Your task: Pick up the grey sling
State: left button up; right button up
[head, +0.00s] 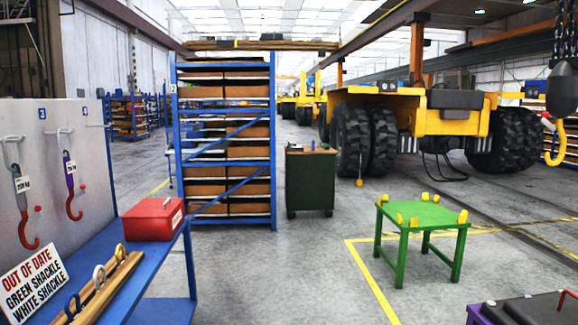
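The grey sling (17,173) hangs from a peg on the pale board at the far left of the head view. It has a white tag and a red hook at its lower end. A purple sling (69,175), also with a white tag and a red hook, hangs from a peg to its right. Neither of my grippers is in view.
A blue bench (150,240) below the board holds a red box (153,219), a wooden rack (103,290) of rings and an out-of-date sign (35,284) naming the green and white shackles. A green table (422,214) stands right, with a yellow crane hook (556,145) hanging beyond. Clear floor lies between bench and table.

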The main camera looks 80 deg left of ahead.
aim_at(20, 184)
jog(key=i+j+u, duration=0.1)
jog(key=u, duration=0.35)
jog(key=i+j+u, duration=0.1)
jog(key=u, duration=0.4)
jog(key=i+u, duration=0.15)
jog(key=u, duration=0.3)
jog(key=i+u, duration=0.1)
jog(key=u, duration=0.35)
jog(key=i+u, duration=0.15)
jog(key=u, duration=2.5)
